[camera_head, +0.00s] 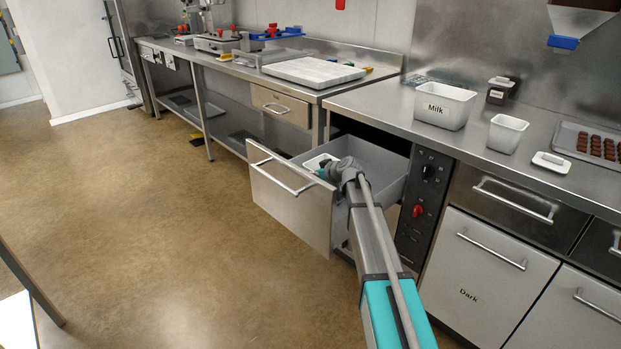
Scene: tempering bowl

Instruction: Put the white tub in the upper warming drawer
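The warming drawer (290,190) left of the control panel is pulled open, and its grey inside shows. A white object (314,162), which looks like a white tub, is partly visible inside it near the front left. My arm reaches over the drawer, and my gripper (326,172) is low inside, right beside or on the white object. The wrist hides the fingers, so I cannot tell whether they are open, shut or touching it.
On the counter stand a white "Milk" tub (445,106), a smaller white tub (507,133), a white lidded item (551,162) and a tray of chocolates (570,139). The control panel (422,205) stands right of the drawer. The floor (150,220) on the left is clear.

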